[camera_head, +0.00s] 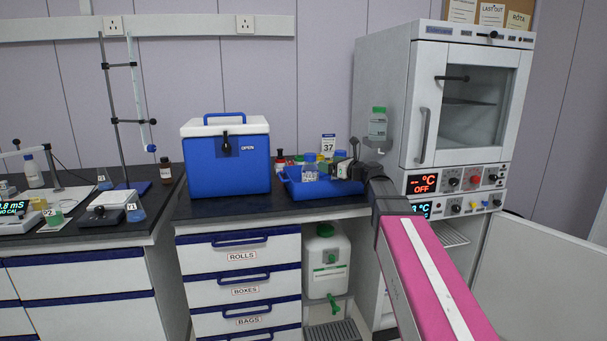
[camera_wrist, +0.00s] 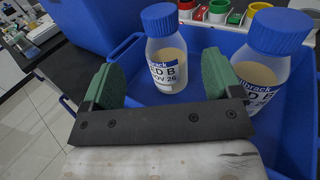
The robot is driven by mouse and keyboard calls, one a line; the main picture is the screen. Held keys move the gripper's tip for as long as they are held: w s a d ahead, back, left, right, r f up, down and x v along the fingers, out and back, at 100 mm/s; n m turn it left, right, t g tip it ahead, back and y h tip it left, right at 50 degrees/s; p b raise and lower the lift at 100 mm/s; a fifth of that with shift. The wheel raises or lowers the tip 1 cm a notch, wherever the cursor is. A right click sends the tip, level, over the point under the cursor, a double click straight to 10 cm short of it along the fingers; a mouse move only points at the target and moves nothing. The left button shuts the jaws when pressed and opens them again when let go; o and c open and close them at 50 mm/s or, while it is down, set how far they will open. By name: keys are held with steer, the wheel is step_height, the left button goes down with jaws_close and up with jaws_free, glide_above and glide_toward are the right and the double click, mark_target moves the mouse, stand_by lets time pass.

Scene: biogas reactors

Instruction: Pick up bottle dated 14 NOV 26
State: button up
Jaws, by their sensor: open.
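Two clear bottles with blue caps and pale yellowish contents stand in a blue tray (camera_head: 325,189). In the wrist view the left bottle (camera_wrist: 167,58) has a label ending "ED B" and "OV 26"; the day is not legible. My gripper's green fingers are open, one to each side of the left bottle in the picture.
A blue and white cool box (camera_head: 226,160) stands left of the tray. Small coloured-lidded pots (camera_wrist: 235,15) are behind it. An oven (camera_head: 440,110) stands at the right, and a green-capped bottle (camera_head: 378,124) is beside its wall. The tray rim surrounds the bottles.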

mark_target(315, 160)
steer(key=x, duration=1)
steer(key=shift+w+a, duration=0.15)
steer(key=shift+w, duration=0.05)
steer(key=shift+c, duration=0.4)
jaws_close()
